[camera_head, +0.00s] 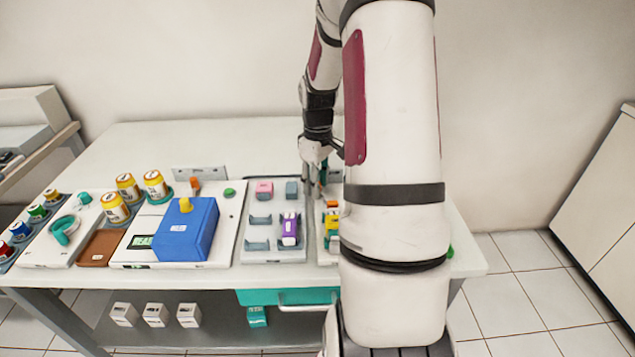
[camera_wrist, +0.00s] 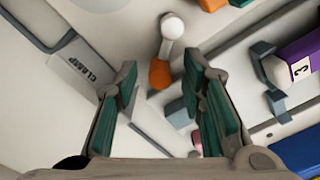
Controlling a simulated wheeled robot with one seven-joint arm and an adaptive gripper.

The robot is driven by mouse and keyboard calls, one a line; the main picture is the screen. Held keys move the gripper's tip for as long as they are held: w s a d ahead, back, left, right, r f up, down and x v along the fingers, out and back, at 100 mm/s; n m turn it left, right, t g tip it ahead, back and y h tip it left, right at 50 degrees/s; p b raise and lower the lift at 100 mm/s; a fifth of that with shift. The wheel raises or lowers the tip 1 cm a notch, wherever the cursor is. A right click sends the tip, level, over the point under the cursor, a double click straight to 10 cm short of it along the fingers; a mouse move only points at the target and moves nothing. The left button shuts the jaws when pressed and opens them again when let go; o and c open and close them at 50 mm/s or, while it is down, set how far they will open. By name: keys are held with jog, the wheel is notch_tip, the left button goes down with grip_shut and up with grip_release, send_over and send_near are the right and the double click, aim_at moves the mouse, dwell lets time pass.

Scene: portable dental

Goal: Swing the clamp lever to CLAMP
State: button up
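The clamp lever (camera_wrist: 165,52) shows in the wrist view as a short grey rod with a white ball end and an orange part at its other end. The grey CLAMP label (camera_wrist: 82,68) lies to its left. My gripper (camera_wrist: 160,66) is open, with green pads facing each other. The orange part appears between the fingertips, and the ball end lies beyond them; I cannot tell whether either finger touches it. In the head view my gripper (camera_head: 316,175) is down at the back of the table, and my arm hides much of the lever area.
A purple block (camera_head: 290,230) sits in a grey holder left of my arm. A blue box (camera_head: 187,229) and several yellow cans (camera_head: 155,184) stand farther left. Yellow and green pieces (camera_head: 332,222) stand close to my arm. The back left of the white table (camera_head: 140,140) is clear.

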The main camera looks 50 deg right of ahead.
jog(key=shift+c, duration=0.6)
grip_shut()
jog(key=shift+m, duration=0.3)
jog(key=m, duration=0.1)
jog(key=d+m, duration=0.1)
jog(key=shift+s+m, duration=0.2)
jog(key=shift+m, duration=0.1)
jog(key=m, duration=0.1)
jog(key=d+m, duration=0.1)
jog(key=m, duration=0.1)
jog(key=shift+s+m+p, duration=0.3)
jog(key=shift+s+p, duration=0.05)
jog(key=m, duration=0.1)
jog(key=s+m, duration=0.1)
jog(key=m, duration=0.1)
jog(key=shift+d+m, duration=0.3)
jog(key=shift+d, duration=0.1)
jog(key=shift+s+d+m, duration=0.1)
jog(key=shift+s+m, duration=0.2)
jog(key=shift+m, duration=0.6)
jog(key=shift+s+d+m, duration=0.1)
jog(key=shift+s+m, duration=0.2)
jog(key=shift+m, duration=0.6)
